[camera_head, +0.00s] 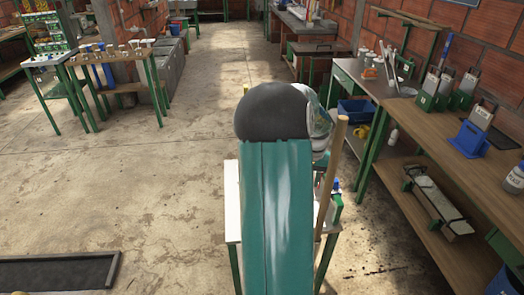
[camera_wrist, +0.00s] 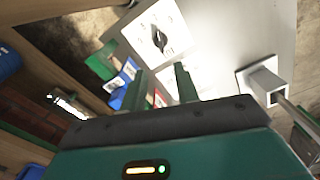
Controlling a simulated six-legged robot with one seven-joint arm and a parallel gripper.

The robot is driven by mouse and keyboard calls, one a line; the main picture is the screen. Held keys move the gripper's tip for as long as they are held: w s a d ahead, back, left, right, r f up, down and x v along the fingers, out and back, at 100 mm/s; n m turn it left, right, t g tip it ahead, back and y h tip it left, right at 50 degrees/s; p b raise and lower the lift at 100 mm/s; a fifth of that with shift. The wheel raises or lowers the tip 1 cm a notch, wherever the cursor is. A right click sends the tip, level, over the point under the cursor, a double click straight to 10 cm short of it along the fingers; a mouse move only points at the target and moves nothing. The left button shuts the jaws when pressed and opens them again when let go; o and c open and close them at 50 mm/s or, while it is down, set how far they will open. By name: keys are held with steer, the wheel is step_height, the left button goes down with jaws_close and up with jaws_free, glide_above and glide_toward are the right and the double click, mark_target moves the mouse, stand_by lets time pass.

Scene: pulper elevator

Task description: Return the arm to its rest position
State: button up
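My arm fills the middle of the head view, with a teal link running up to a dark grey rounded joint. My gripper is hidden in that view. In the wrist view my gripper (camera_wrist: 162,80) shows two green fingers standing apart, with nothing visibly held between them. Beyond the fingers is a pale panel with a black knob (camera_wrist: 158,39). A blue and white item (camera_wrist: 122,78) lies beside the left finger, but I cannot tell whether they touch.
A small table (camera_head: 232,225) with green legs stands behind my arm, beside an upright wooden pole (camera_head: 331,180). A long workbench (camera_head: 425,150) with tools lines the right. Another table (camera_head: 65,58) stands at left. Open concrete floor (camera_head: 150,185) lies left of my arm.

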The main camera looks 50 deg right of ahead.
steer(key=w+a+r+n+t, duration=0.15)
steer(key=w+a+r, duration=0.25)
steer(key=a, duration=0.5)
steer(key=w+a+r+n, duration=0.3)
steer(key=w+a+r, duration=0.15)
steer(key=a, duration=0.35)
steer(key=w+a+r+n+t, duration=0.15)
steer(key=w+a+r, duration=0.3)
steer(key=a, duration=0.45)
steer(key=s+a+r+n+t, duration=0.1)
steer(key=s+a+n, duration=0.1)
steer(key=a, duration=0.5)
steer(key=s+a+r+n, duration=0.2)
steer(key=s+a, duration=0.2)
steer(key=a, duration=0.4)
steer(key=s+a+r+n+t, duration=0.1)
steer(key=s+a+r+n, duration=0.1)
steer(key=a, duration=0.6)
steer(key=shift+s+n+t, duration=0.3)
steer(key=shift+s+n, duration=0.2)
steer(key=shift+d, duration=0.15)
